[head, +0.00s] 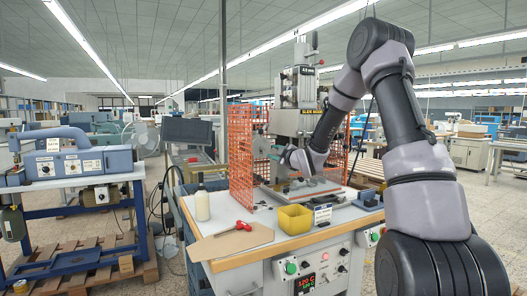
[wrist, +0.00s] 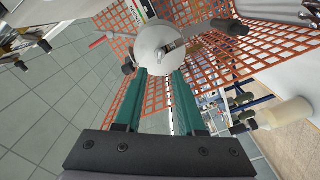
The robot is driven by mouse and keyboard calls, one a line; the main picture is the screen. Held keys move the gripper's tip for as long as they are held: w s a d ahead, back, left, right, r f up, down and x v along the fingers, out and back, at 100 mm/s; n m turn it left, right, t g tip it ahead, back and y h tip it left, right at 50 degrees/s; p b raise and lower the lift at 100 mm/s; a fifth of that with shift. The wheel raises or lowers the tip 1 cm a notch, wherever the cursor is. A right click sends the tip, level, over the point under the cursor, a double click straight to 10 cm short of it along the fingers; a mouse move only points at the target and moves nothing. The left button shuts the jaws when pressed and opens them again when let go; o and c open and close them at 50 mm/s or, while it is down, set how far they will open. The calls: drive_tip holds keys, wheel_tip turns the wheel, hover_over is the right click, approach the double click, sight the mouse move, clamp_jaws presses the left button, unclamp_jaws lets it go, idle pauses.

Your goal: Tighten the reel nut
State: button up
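In the wrist view, a round pale grey reel disc (wrist: 152,42) lies straight ahead of my gripper (wrist: 158,72). A small metal piece near the disc's centre could be the reel nut (wrist: 166,50), but it is too small to be sure. My gripper's two green fingers are apart, with nothing held between them. Their tips are close to the disc's lower edge; I cannot tell whether they touch it. In the head view, my gripper (head: 283,156) is beside the stamping press (head: 303,88), near the reel disc (head: 262,145), and its fingers are hard to make out.
Orange mesh guards (head: 241,158) flank the press. On the bench (head: 262,246) are a white bottle (head: 202,205), a yellow bin (head: 295,219), a brown sheet (head: 222,242) and a red-handled tool (head: 234,229).

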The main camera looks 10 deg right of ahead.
sight(264, 149)
drive_tip(key=x, duration=0.7)
drive_tip(key=shift+w, duration=0.3)
clamp_jaws()
